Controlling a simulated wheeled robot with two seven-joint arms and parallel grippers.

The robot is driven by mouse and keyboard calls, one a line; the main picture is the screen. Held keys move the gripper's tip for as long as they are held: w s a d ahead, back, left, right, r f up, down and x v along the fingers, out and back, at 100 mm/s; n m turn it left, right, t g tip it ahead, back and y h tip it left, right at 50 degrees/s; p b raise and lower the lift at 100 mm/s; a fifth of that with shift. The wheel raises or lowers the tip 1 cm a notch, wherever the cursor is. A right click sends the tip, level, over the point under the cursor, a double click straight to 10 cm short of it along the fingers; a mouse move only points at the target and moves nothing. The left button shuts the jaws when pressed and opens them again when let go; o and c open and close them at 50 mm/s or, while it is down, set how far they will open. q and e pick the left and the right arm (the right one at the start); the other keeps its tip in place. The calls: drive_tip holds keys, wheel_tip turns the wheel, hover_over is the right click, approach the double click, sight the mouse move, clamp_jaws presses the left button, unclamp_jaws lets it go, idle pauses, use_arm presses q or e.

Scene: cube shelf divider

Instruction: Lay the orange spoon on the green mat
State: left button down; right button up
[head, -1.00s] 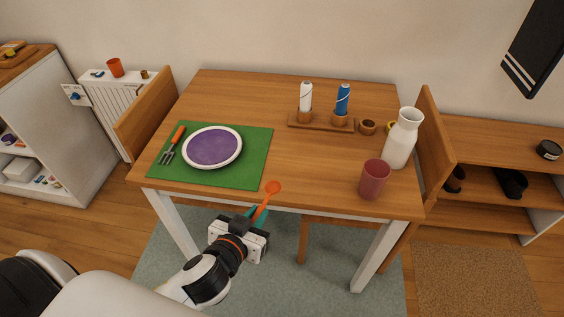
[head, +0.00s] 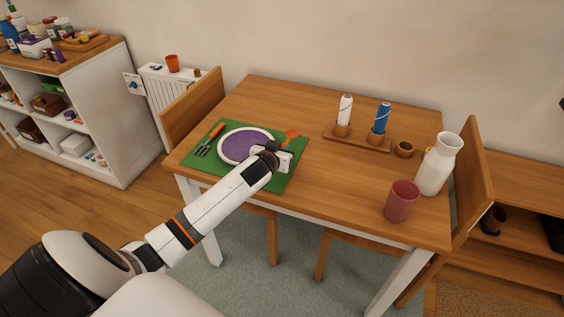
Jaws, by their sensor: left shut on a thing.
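The orange spoon (head: 291,134) shows its bowl just beyond my left gripper (head: 283,146), over the right part of the green mat. Its handle is hidden behind the gripper, which is shut on it. I cannot tell whether the spoon touches the mat. The green mat (head: 290,182) lies at the left of the table, partly covered by my left arm. A purple plate with a white rim (head: 238,146) lies on the mat, left of the gripper. A fork with an orange handle (head: 214,132) lies on the mat left of the plate. My right gripper is out of view.
On the wooden table (head: 335,190), a wooden rack (head: 357,143) holds a white and a blue rolled item. A white jug (head: 438,168) and a dark pink cup (head: 401,201) stand at the right. The table's middle is clear.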

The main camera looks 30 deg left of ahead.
use_arm(q)
drive_tip(key=shift+f, duration=2.4)
drive_tip(key=shift+f+b, duration=0.15)
drive_tip(key=shift+b, duration=0.2)
drive_tip(key=c, duration=1.3)
unclamp_jaws()
drive_tip(key=shift+c, duration=0.2)
drive_tip(key=p+v, duration=0.1)
drive_tip(key=v, duration=1.1)
